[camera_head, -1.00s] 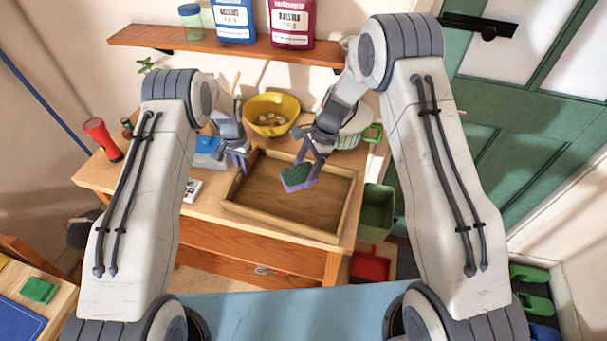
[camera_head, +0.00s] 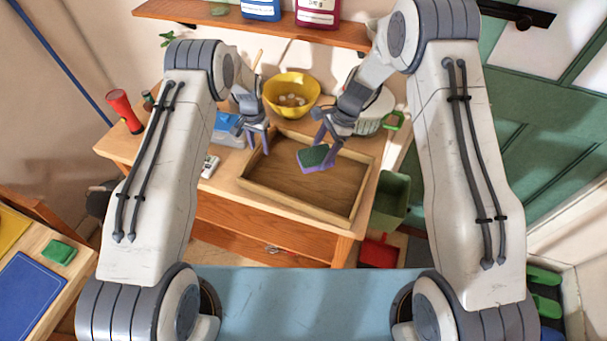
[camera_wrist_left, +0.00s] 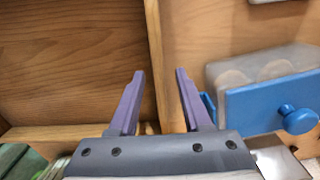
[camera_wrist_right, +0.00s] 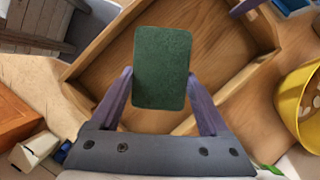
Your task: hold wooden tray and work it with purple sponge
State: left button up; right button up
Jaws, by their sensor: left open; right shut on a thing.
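The wooden tray (camera_head: 290,207) lies on the wooden table, its inside bare. My left gripper (camera_head: 258,143) is open at the tray's left wall. In the left wrist view its two fingers (camera_wrist_left: 159,75) stand either side of the line of the tray wall (camera_wrist_left: 154,45), without visible grip. My right gripper (camera_head: 325,138) is shut on the purple sponge (camera_head: 315,157), which has a green top face. The sponge is over the tray's interior; I cannot tell whether it touches the floor. In the right wrist view the sponge (camera_wrist_right: 161,68) sits between the fingers.
A yellow bowl (camera_head: 291,97) with small pale items stands behind the tray. A blue-fronted container (camera_wrist_left: 270,105) is close beside the tray's left wall. A red flashlight (camera_head: 125,111) stands at the table's left. A green bin (camera_head: 391,200) is off the table's right side.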

pick_arm(q)
notch_tip(320, 180, up, 12)
jog(key=shift+f, duration=0.25)
